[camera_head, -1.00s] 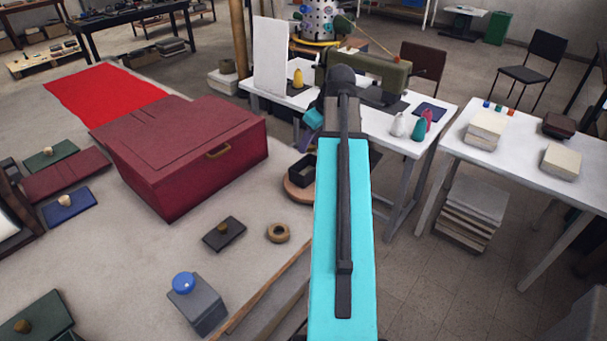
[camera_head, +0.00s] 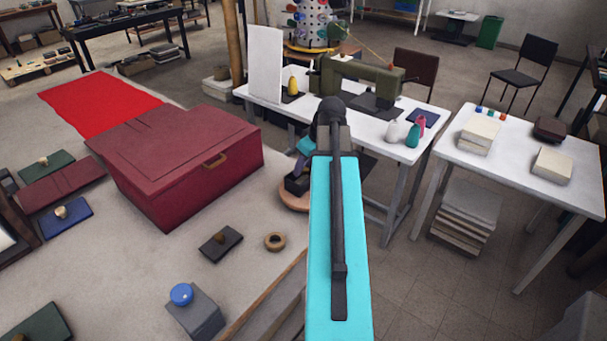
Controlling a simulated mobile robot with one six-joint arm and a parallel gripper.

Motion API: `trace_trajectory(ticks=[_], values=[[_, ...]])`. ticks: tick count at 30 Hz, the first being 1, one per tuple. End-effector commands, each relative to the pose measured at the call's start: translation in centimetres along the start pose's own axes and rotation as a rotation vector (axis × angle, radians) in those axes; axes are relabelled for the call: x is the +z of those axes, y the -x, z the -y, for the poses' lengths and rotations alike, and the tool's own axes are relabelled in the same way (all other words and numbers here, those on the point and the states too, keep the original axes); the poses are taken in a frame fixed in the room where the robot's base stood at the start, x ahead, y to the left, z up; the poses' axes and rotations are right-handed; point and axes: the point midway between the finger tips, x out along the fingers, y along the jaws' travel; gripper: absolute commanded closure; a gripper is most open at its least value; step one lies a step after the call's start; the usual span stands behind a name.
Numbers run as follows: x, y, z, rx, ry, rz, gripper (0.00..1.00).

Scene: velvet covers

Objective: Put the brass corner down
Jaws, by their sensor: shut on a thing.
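My gripper (camera_head: 300,168) is at the far end of my cyan arm, mostly hidden behind the arm's dark end. It is low over a small black open box (camera_head: 296,186) on a round wooden base (camera_head: 292,199). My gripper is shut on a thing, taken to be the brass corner. The piece is too small and too covered to make out. I cannot tell whether it touches the box.
A large dark red box (camera_head: 180,165) stands left of my gripper. A white table (camera_head: 385,120) with a sewing machine (camera_head: 355,80) stands behind.

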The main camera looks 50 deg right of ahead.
Motion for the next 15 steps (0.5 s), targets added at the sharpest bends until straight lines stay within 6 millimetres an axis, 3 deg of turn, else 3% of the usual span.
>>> trace_trajectory(ticks=[15], values=[[0.18,-0.56,0.09,-0.002,0.001,0.001,0.94]])
